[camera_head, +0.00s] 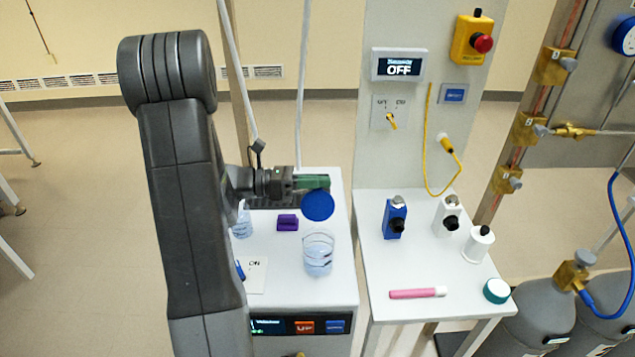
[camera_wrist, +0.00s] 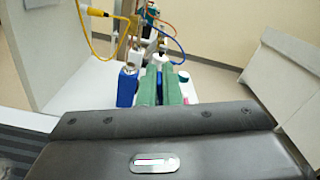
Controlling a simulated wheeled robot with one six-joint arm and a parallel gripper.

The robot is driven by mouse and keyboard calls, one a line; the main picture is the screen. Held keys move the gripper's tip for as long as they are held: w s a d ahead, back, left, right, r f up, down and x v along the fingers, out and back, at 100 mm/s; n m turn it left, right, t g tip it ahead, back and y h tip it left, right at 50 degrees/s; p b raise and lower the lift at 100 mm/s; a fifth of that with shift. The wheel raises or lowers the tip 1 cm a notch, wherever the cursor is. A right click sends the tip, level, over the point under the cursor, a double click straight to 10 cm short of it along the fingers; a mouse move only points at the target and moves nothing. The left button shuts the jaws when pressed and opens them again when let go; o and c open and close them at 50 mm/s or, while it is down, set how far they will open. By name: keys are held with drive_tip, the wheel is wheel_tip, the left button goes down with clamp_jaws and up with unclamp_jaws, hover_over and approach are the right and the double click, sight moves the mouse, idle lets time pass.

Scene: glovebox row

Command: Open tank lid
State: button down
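A clear glass tank (camera_head: 318,256) with bluish liquid stands on the white bench in the head view. A round blue lid (camera_head: 317,206) is just above its rim, tilted up with its flat face toward the camera. Whether a hinge joins the two is too small to tell. My gripper (camera_head: 328,182) has green fingers that point right, directly above the lid's top edge; contact cannot be made out. Neither tank nor lid can be made out there.
A purple block (camera_head: 287,222) and another glass vessel (camera_head: 242,225) are left of the tank. A narrow gap separates the benches.

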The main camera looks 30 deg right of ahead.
drive_tip(key=shift+s+a+r+p, duration=0.25)
drive_tip(key=shift+s+r+p, duration=0.05)
drive_tip(key=shift+s+p, duration=0.1)
drive_tip(key=shift+s+a, duration=0.1)
drive_tip(key=shift+s, duration=0.1)
drive_tip(key=shift+f, duration=0.1)
drive_tip(key=c, duration=1.6)
unclamp_jaws()
drive_tip(key=b+v, duration=0.2)
drive_tip(key=v, duration=1.2)
drive_tip(key=shift+s, duration=0.1)
